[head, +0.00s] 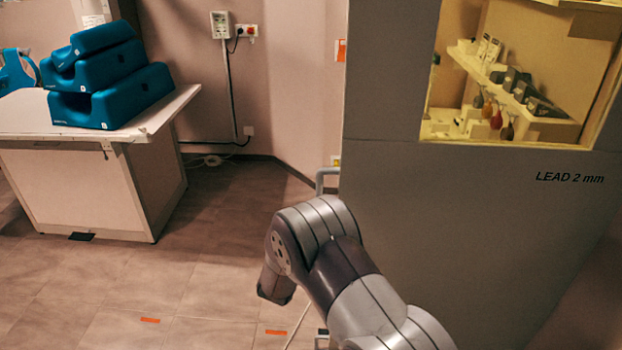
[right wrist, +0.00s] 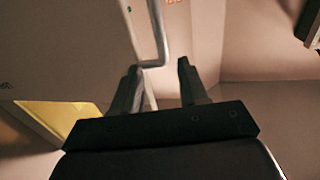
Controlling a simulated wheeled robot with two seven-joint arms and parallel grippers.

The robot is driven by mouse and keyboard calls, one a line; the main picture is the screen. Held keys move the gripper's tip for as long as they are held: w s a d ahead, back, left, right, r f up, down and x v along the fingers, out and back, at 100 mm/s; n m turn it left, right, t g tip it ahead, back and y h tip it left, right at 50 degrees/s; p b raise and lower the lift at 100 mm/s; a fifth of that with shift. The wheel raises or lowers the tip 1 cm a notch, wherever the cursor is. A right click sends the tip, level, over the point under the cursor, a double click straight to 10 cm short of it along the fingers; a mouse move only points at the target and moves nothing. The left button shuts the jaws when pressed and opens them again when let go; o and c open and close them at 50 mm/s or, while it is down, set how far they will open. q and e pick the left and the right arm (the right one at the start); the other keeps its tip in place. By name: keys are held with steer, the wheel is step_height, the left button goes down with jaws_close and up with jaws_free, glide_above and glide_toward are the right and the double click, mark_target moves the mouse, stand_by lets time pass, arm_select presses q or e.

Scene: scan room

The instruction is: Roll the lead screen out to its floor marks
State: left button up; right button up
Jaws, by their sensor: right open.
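The lead screen (head: 440,200) is a tall grey panel marked "LEAD 2 mm", with a yellow-tinted window, filling the right of the head view. A grey bar handle (head: 322,178) stands out from its left edge. Orange floor marks lie at the bottom: one on the left (head: 150,320) and one closer to my arm (head: 275,332). My right arm crosses in front of the screen; its fingers are not clear there. In the right wrist view my right gripper (right wrist: 161,78) is open, with the handle (right wrist: 158,35) just beyond and between its fingertips; no grip shows. My left gripper is out of view.
A white table (head: 80,165) with blue foam supports (head: 110,80) stands at the left. A cable runs down the back wall to the floor. The tiled floor between the table and the screen is clear. Shelves with small items show through the window.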

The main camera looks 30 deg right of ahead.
mark_target(318, 187)
steer(key=p+x, duration=0.2)
steer(key=x, duration=0.9)
steer(key=shift+w+d+r+p, duration=0.15)
steer(key=shift+w+d+p, duration=0.1)
steer(key=shift+w+p, duration=0.1)
steer(key=shift+w+d, duration=0.1)
steer(key=shift+d, duration=0.25)
jaws_close()
